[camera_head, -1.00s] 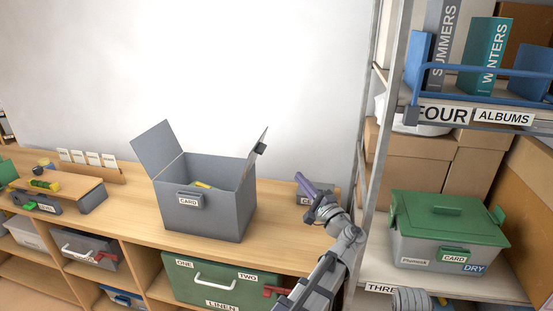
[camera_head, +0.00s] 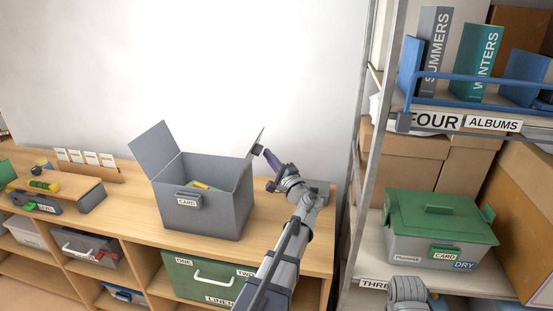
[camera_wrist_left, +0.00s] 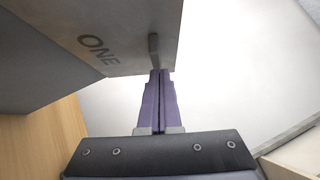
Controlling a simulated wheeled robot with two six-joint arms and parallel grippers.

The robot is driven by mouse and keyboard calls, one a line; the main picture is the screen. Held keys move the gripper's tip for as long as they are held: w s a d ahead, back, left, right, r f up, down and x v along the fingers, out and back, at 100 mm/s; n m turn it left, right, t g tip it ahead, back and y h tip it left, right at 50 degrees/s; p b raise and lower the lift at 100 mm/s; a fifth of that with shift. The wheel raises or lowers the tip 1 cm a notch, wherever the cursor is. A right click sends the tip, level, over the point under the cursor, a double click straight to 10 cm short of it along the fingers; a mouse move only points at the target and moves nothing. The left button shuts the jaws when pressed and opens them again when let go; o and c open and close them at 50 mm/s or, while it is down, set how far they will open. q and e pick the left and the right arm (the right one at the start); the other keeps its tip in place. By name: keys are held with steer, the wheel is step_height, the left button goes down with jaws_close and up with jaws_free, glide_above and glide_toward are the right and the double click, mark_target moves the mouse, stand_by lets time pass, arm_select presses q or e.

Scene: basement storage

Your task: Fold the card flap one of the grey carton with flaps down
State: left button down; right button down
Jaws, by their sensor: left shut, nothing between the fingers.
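The grey carton (camera_head: 200,212), with a CARD label on its front, stands open on the wooden bench. Its right flap (camera_head: 257,139) stands up and leans outward; in the left wrist view this flap (camera_wrist_left: 125,25) is marked ONE and has a small dark tab (camera_wrist_left: 154,47). The opposite flap (camera_head: 155,148) also stands up on the left. My left gripper (camera_head: 268,154) is shut and empty, with purple fingers at the outer side of flap one. In the left wrist view its fingertips (camera_wrist_left: 160,72) are at the tab's end; contact is unclear. My right gripper is out of view.
A small grey object (camera_head: 318,188) sits behind my left arm on the bench. A metal shelf post (camera_head: 367,170) rises to the right, with a green-lidded box (camera_head: 440,222) on the shelf. Yellow contents (camera_head: 203,185) show inside the carton.

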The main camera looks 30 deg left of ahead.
mark_target(255, 143)
arm_select(q)
steer(key=shift+a+r, duration=0.1)
stand_by(0.3)
steer(key=a+r+n+g+h+p, duration=0.1)
steer(key=a+r+p, duration=0.1)
steer(key=p, duration=0.2)
steer(key=s+a+r+n+g+h+p, duration=0.1)
steer(key=r+n+p, duration=0.1)
steer(key=p, duration=0.3)
steer(key=shift+s+a+p, duration=0.1)
steer(key=shift+a+p, duration=0.2)
steer(key=shift+a, duration=0.1)
steer(key=s+a+f+n+h+p, duration=0.2)
steer(key=a+f+n+h+p, duration=0.1)
steer(key=a+h, duration=0.3)
steer(key=s+a+f+n+h+p, duration=0.3)
steer(key=a+f+n+h+p, duration=0.1)
steer(key=a, duration=0.7)
steer(key=shift+f+n+h+p, duration=0.35)
steer(key=shift+n+h, duration=0.45)
steer(key=shift+h, duration=0.4)
steer(key=shift+s+r, duration=0.1)
